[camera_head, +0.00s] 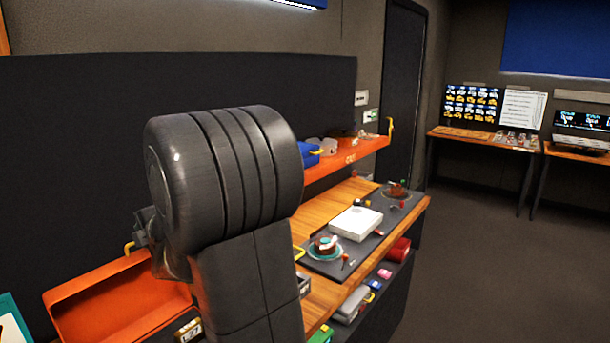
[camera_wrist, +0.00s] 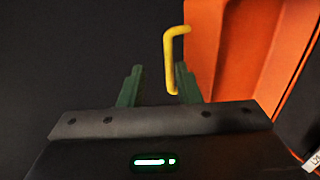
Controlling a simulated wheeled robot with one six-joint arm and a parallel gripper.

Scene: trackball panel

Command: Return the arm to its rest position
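My gripper shows in the wrist view (camera_wrist: 158,78), its two green fingers apart with a dark gap between them and nothing held. A yellow bent handle (camera_wrist: 172,62) stands beside the right finger; I cannot tell whether they touch. In the head view my large dark arm link fills the middle and hides most of the gripper and part of the bench.
An orange bin (camera_head: 85,302) lies at lower left, also in the wrist view (camera_wrist: 240,35). An orange shelf (camera_head: 350,160) carries small items above the bench. A dark panel (camera_head: 60,150) stands behind the arm. Open floor (camera_head: 480,270) lies at right, with tables beyond.

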